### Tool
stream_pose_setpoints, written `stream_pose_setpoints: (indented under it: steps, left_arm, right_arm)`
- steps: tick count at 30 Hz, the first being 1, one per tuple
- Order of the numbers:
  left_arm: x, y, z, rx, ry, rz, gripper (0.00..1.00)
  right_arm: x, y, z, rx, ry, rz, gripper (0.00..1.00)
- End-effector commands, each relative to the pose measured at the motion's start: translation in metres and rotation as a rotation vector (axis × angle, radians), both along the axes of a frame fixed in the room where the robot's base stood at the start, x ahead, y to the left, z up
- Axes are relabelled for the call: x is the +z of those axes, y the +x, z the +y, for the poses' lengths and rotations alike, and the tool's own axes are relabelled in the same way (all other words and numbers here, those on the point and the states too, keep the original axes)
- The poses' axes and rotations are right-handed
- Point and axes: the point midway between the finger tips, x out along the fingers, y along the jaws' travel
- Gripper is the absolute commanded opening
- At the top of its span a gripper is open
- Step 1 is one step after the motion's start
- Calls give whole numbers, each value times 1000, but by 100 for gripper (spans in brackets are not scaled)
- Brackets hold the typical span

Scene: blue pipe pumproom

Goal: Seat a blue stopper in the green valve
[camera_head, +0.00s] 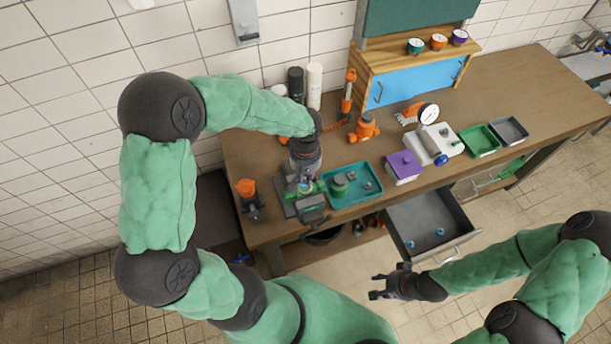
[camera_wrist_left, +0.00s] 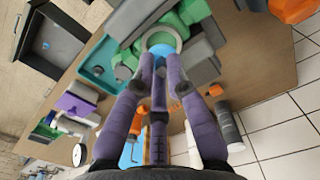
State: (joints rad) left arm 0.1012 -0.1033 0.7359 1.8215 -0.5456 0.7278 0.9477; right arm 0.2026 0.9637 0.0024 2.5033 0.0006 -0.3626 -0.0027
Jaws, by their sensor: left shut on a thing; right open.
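My left gripper (camera_head: 304,183) points down over the green valve (camera_head: 321,186), which sits in a grey vise (camera_head: 312,211) at the table's front left. In the left wrist view the fingers (camera_wrist_left: 160,80) are closed around a blue stopper (camera_wrist_left: 160,94), lined up with the round opening of the green valve (camera_wrist_left: 181,20). The fingers hide part of the stopper; I cannot tell how deep it sits. Two more blue stoppers (camera_head: 440,231) lie in the open drawer (camera_head: 408,212). My right gripper (camera_head: 391,284) is open and empty in front of the drawer.
A teal tray (camera_head: 374,196) with small parts stands right of the vise. An orange-topped valve (camera_head: 246,188) stands left of it. Behind are orange pipe fittings (camera_head: 364,128) and black and white bottles. A purple box (camera_head: 403,166), a gauge and small trays sit further right.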

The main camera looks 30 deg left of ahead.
Motion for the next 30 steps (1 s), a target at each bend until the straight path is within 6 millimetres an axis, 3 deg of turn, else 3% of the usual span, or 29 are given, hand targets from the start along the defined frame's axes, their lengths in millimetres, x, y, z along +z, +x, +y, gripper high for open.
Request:
stream_pose_setpoints:
  steps: [30]
  left_arm:
    - [-4,-1,0,-1,0,0,0]
  right_arm:
    - [-7,0,0,0,0,0,43]
